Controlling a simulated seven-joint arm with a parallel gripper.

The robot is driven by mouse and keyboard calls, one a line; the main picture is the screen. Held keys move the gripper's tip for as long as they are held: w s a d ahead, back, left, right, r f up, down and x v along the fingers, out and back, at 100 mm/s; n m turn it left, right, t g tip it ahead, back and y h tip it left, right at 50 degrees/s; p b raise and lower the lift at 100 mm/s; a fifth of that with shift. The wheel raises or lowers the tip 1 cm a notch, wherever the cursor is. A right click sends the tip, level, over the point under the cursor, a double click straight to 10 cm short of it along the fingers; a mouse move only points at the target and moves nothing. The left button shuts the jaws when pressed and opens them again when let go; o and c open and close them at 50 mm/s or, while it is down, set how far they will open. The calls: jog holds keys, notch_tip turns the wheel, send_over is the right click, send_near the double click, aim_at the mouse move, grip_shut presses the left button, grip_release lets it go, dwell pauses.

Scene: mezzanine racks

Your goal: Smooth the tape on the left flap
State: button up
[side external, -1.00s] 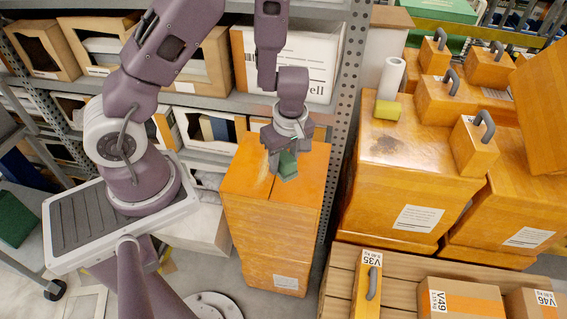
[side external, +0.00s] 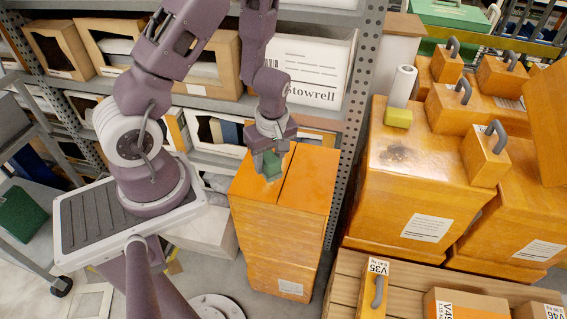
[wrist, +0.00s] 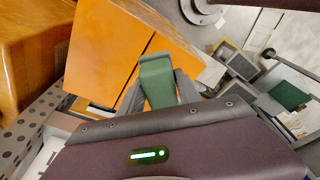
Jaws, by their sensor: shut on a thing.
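A tall orange carton (side external: 272,235) stands upright with a dark seam across its top. The left flap (side external: 246,187) lies left of the seam and the right flap (side external: 312,180) lies right of it; both look closed. My gripper (side external: 266,158) is shut on a green block-like tool (side external: 271,168), held over the rear of the left flap. I cannot tell whether the tool touches the flap. In the wrist view the green tool (wrist: 157,80) sits between my fingers beside the seam, in front of the orange top (wrist: 105,50). I cannot make out any tape.
A shelf rack with boxes is close behind the carton, with a perforated post (side external: 352,140) at its right. A larger orange box (side external: 410,190) stands to the right, bearing a yellow block (side external: 398,117) and a white roll (side external: 402,87).

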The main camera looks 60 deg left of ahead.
jog(key=shift+s+a+f, duration=0.1)
jog(key=shift+s+a, duration=0.1)
jog(key=shift+s, duration=0.15)
send_over(267, 190)
jog(key=shift+d+f, duration=0.15)
jog(key=shift+f, duration=1.4)
jog(key=shift+d+f, duration=0.15)
jog(key=shift+f, duration=1.35)
notch_tip(267, 190, down, 2)
jog(key=shift+a+f, duration=0.1)
jog(key=shift+f, duration=0.05)
jog(key=shift+w+a+r, duration=0.2)
jog(key=shift+w+a, duration=0.4)
jog(key=shift+w, duration=0.05)
grip_shut()
jog(key=shift+w+a+f, duration=0.1)
jog(key=shift+w+a, duration=4)
jog(key=shift+a, duration=0.05)
jog(key=shift+s+d, duration=4.8)
jog(key=shift+d, duration=0.1)
notch_tip(267, 190, up, 3)
jog(key=shift+w+f, duration=0.1)
jog(key=shift+r, duration=2.8)
jog(key=shift+a, duration=0.1)
